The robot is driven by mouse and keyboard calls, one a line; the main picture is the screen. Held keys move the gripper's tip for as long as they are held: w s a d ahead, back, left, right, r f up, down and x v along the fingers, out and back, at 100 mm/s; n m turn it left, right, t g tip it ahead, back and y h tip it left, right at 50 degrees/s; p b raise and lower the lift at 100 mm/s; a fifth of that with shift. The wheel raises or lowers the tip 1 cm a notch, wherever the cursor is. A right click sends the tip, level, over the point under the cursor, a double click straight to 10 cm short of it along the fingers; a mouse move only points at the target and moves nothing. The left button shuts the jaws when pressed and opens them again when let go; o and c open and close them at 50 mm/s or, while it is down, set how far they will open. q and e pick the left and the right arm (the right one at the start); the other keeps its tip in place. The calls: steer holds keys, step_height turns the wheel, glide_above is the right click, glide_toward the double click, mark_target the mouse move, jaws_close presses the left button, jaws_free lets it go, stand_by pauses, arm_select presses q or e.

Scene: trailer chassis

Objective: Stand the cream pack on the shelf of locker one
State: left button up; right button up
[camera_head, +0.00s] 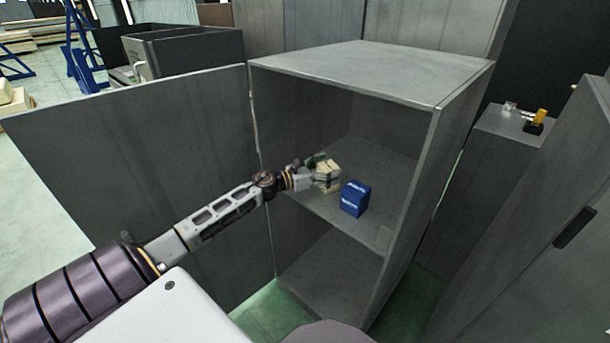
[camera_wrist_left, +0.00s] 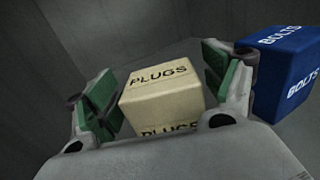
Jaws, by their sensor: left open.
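The cream pack (camera_head: 328,172), marked PLUGS, is upright at the shelf (camera_head: 352,236) inside the open grey locker (camera_head: 370,66). In the left wrist view the cream pack (camera_wrist_left: 162,98) sits between the green pads of my left gripper (camera_wrist_left: 160,95), with gaps visible beside it. My left gripper (camera_head: 318,174) is open around the pack. The pack's base is hidden in the left wrist view, and I cannot tell for certain that it rests on the shelf. My right gripper is not in view.
A blue BOLTS pack (camera_head: 355,198) stands on the shelf just right of the cream pack; it also shows in the left wrist view (camera_wrist_left: 285,75). The open door (camera_head: 130,150) is left of the locker. A grey cabinet (camera_head: 510,125) with small items stands at right.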

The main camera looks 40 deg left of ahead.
mark_target(321, 171)
arm_select(q)
steer(key=shift+s+a, duration=0.1)
steer(key=shift+s, duration=0.15)
steer(key=shift+v, duration=1.4)
steer(key=shift+p+v, duration=0.3)
steer(key=shift+v, duration=1.9)
steer(key=shift+p+v, duration=0.35)
steer(key=shift+v, duration=1.55)
steer(key=shift+s, duration=0.2)
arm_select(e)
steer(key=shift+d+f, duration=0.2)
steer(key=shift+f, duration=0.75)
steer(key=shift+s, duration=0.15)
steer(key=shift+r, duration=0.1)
arm_select(q)
steer(key=shift+f, duration=0.15)
